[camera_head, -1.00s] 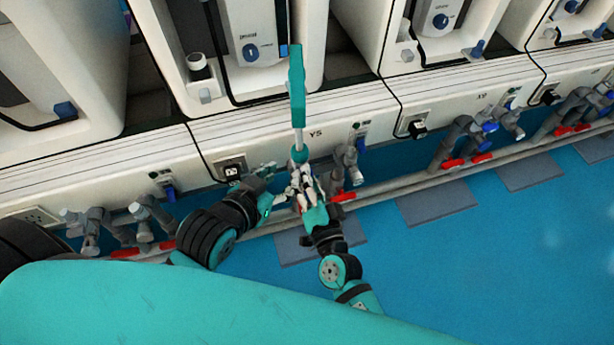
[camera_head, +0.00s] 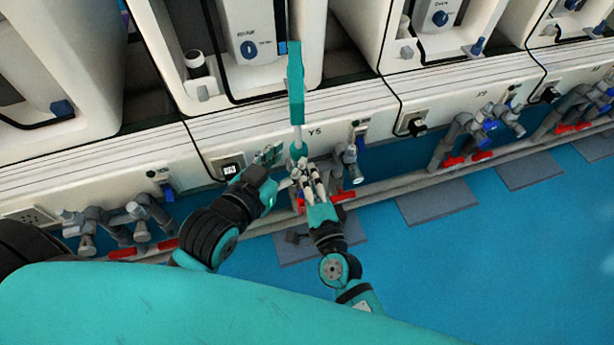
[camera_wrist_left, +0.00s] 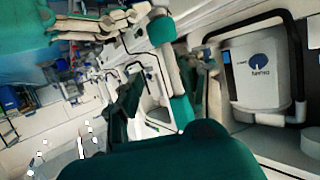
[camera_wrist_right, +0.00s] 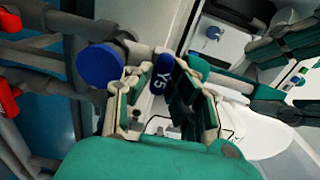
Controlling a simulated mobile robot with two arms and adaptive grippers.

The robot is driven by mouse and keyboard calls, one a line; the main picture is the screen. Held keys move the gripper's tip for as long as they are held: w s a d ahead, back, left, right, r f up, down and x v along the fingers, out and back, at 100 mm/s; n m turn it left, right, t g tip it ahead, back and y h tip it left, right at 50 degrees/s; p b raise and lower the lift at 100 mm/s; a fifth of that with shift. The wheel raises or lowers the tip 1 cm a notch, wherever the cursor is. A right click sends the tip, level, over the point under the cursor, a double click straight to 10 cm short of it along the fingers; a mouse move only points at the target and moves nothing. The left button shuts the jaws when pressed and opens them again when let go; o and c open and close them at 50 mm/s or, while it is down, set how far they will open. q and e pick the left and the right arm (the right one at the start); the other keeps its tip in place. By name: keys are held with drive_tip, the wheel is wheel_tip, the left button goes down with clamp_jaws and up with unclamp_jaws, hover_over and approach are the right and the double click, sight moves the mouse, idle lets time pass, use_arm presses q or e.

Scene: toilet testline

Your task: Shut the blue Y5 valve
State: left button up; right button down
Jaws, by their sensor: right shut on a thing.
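The blue Y5 valve handle (camera_wrist_right: 163,80), a short blue lever with white lettering, is between the fingers of my right gripper (camera_wrist_right: 160,98) in the right wrist view. The gripper is shut on it. In the head view my right gripper (camera_head: 308,182) is at the pipework below the Y5 label (camera_head: 315,132), and its fingers hide the handle there. My left gripper (camera_head: 267,168) is just left of it, in front of the white panel. In the left wrist view its fingers (camera_wrist_left: 158,100) look apart with nothing between them.
A round blue knob (camera_wrist_right: 100,66) is left of the handle in the right wrist view. A grey valve with a red handle (camera_head: 342,196) is right of my right gripper. A black socket plug (camera_head: 417,127) is on the panel. The blue floor (camera_head: 480,270) is clear at the right.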

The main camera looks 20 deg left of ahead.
drive_tip(key=shift+d, duration=0.1)
idle(0.4)
drive_tip(key=c, duration=1.2)
unclamp_jaws()
drive_tip(key=shift+c, duration=0.2)
drive_tip(key=shift+f, duration=0.1)
